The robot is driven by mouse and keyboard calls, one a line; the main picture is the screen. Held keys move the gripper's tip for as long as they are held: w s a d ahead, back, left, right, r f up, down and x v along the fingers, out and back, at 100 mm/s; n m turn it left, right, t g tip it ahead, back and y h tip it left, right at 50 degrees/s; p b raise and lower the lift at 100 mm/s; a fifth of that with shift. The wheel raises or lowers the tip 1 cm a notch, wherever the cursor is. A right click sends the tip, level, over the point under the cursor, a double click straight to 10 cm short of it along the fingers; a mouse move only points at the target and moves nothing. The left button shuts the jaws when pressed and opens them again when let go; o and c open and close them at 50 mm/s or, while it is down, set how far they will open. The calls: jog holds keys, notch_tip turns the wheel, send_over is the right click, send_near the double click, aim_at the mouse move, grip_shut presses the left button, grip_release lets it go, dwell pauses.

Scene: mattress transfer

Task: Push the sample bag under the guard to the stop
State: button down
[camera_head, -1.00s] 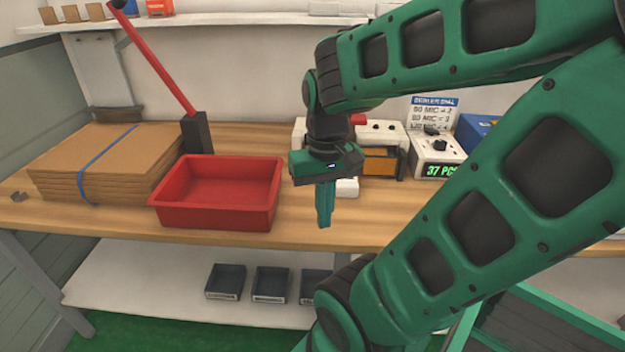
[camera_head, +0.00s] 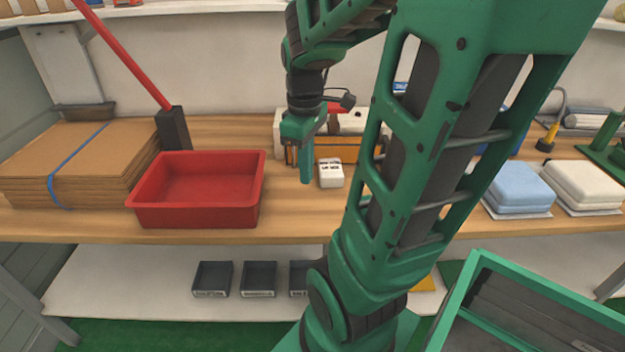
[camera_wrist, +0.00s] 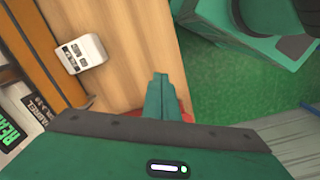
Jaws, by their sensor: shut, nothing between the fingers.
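The sample bag looks to be the small white packet (camera_head: 331,173) with dark print, lying on the wooden bench (camera_head: 290,222) in front of a machine (camera_head: 345,148) with an orange-brown front. The packet also shows in the wrist view (camera_wrist: 82,54), upper left, apart from my fingers. My gripper (camera_head: 306,178) is shut and empty, pointing down just left of the packet. In the wrist view the closed fingertips (camera_wrist: 160,85) are over the bench near its front edge. The guard and the stop cannot be told for sure; my arm hides part of the machine.
A red tray (camera_head: 160,213) stands left of my gripper, with stacked cardboard (camera_head: 75,165) beyond it. Blue and white folded pads (camera_head: 517,187) lie at the right. A green-framed bin (camera_head: 470,285) stands in front at lower right. Bare bench lies before the packet.

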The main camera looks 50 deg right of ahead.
aim_at(322, 175)
jog(key=w+d+f+n, duration=0.2)
jog(key=w+d+n, duration=0.6)
jog(key=n, duration=0.2)
jog(key=f, duration=1)
jog(key=shift+s+a+f, duration=0.2)
jog(key=shift+s+a, duration=0.1)
jog(key=d, duration=0.1)
jog(key=s+d, duration=0.1)
jog(key=d, duration=0.1)
jog(key=shift+r, duration=0.1)
jog(key=shift+s+d, duration=0.25)
jog(key=shift+d, duration=0.15)
jog(key=shift+s+d, duration=0.2)
jog(key=shift+d, duration=0.3)
jog(key=shift+s+d, duration=0.15)
jog(key=shift+d, duration=0.35)
jog(key=shift+a, duration=0.1)
